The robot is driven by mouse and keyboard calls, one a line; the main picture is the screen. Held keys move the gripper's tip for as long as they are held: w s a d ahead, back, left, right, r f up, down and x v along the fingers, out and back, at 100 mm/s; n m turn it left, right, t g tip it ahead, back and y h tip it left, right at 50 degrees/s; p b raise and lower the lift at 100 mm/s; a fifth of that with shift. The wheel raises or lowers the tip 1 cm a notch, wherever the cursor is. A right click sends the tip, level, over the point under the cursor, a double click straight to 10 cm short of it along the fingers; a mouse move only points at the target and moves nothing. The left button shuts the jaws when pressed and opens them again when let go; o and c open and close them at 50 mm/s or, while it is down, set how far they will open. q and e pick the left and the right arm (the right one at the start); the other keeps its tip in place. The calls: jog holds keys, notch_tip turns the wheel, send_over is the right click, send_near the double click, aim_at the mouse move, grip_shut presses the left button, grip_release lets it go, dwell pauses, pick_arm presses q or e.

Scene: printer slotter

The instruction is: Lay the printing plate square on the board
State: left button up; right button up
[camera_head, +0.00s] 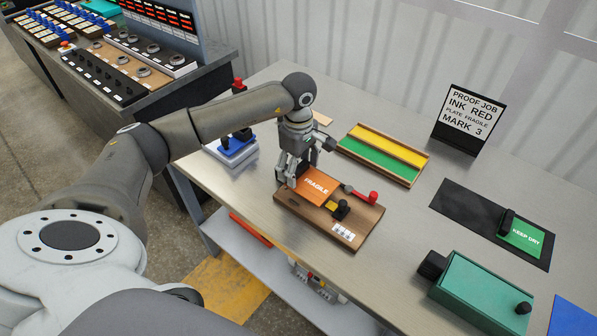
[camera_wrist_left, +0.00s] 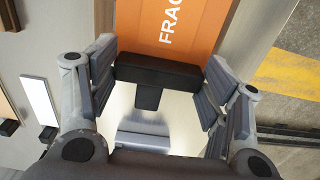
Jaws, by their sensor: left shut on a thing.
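The orange printing plate (camera_head: 317,185), marked FRAGILE, is over the left part of the brown wooden board (camera_head: 294,207). I cannot tell whether it rests flat on the board. In the left wrist view the plate (camera_wrist_left: 190,25) has a black grip block (camera_wrist_left: 157,71) at its near edge. My left gripper (camera_head: 290,180) is shut on that block, with fingers on both sides of it (camera_wrist_left: 158,82). The gripper hides the plate's left end in the head view. My right gripper is not in view.
On the board are a red-knobbed lever (camera_head: 360,193), a small black-and-yellow part (camera_head: 339,209) and a white label (camera_head: 343,232). A yellow-and-green tray (camera_head: 383,153) lies behind. A green KEEP DRY plate (camera_head: 526,239) lies on a black mat (camera_head: 463,208). A green box (camera_head: 480,290) stands at the right.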

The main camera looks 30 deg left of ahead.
pick_arm(q)
notch_tip(320, 180, down, 2)
jog(key=shift+s+f+p, duration=0.1)
jog(key=shift+f+p, duration=0.05)
jog(key=shift+p, duration=0.5)
jog(key=shift+f, duration=0.3)
jog(key=shift+f, duration=0.1)
jog(key=shift+f+b, duration=0.15)
jog(key=shift+b, duration=0.2)
jog(key=o, duration=1)
jog(key=shift+r, duration=0.2)
